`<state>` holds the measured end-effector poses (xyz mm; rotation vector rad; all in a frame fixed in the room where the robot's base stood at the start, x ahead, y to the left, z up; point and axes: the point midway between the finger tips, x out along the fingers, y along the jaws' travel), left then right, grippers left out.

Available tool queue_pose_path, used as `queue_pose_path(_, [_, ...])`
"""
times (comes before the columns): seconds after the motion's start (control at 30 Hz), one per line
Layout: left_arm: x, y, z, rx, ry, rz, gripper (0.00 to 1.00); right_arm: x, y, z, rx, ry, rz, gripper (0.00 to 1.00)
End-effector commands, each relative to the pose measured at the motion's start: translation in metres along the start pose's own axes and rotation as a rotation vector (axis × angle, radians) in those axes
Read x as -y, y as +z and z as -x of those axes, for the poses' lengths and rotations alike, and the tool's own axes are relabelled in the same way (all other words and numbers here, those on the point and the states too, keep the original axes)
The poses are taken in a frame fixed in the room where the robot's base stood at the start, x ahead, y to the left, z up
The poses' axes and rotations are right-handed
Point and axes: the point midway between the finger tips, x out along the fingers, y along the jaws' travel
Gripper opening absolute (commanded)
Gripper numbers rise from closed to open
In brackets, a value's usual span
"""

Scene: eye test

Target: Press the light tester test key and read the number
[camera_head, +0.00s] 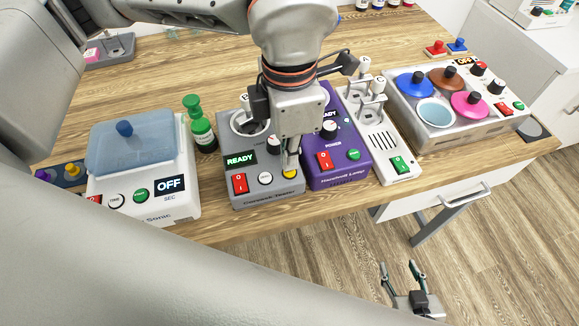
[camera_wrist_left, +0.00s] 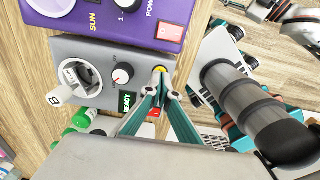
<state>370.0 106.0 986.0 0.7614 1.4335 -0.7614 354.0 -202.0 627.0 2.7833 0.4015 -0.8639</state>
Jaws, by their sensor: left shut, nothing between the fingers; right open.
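The grey tester (camera_head: 235,194) stands near the table's front edge, its label ending in "Tester". Its display (camera_head: 240,159) reads READY; no number shows. On its front are a red switch (camera_head: 239,183), a white button (camera_head: 265,178) and a yellow key (camera_head: 290,174). It also shows in the left wrist view (camera_wrist_left: 85,48), with the yellow key (camera_wrist_left: 159,69) just beyond the fingertips. My left gripper (camera_head: 291,165) is shut and empty, pointing down at the yellow key; I cannot tell whether it touches. My right gripper (camera_head: 398,268) is open and empty, low beyond the table's front edge.
A purple lamp unit (camera_head: 338,178) stands close to the tester's right, then a white rack (camera_head: 400,175) and a box with coloured lids (camera_head: 455,130). Green bottles (camera_head: 203,135) and a blue-lidded bath (camera_head: 140,170) stand left. The back of the table (camera_head: 390,35) has free room.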

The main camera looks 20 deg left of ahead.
Motion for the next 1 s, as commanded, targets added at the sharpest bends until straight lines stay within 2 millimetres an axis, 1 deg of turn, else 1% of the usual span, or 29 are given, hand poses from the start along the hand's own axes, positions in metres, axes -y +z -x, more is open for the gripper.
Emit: queue_pose_path(1.0, [0.0, 0.0, -0.011, 0.0, 0.001, 0.0, 0.0, 0.002, 0.009, -0.004, 0.005, -0.002, -0.002, 0.46])
